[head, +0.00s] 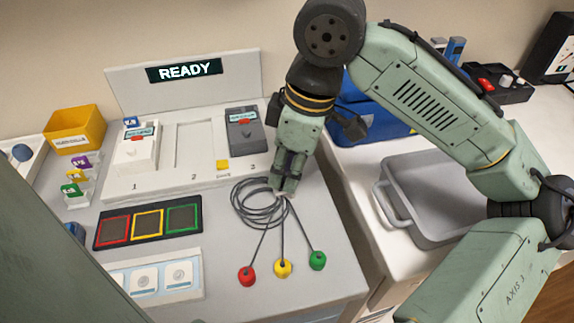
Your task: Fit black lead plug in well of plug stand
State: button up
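My gripper (284,187) points down at the right side of the grey worktop, its fingertips low over the place where the leads meet. The coiled dark lead (256,203) lies just left of the fingertips. Three branches run from there toward the front, ending in a red (246,276), a yellow (283,268) and a green (318,260) round end. The black plug itself is hidden or too small to make out at the fingertips. I cannot tell whether the fingers are shut on it. I cannot make out the plug stand or its well.
A white station with a READY sign (184,70) holds a white device (137,149) and a dark grey device (244,133). A black pad with three coloured squares (99,242) lies front left.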

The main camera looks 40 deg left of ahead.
jog(key=shift+r+p, duration=1.6)
jog(key=shift+o, duration=0.6)
jog(key=o, duration=0.5)
jog(key=shift+c, duration=0.2)
jog(key=shift+r, duration=0.15)
jog(key=shift+r+p, duration=1.4)
jog(key=shift+p, duration=0.35)
jog(key=shift+f, duration=0.1)
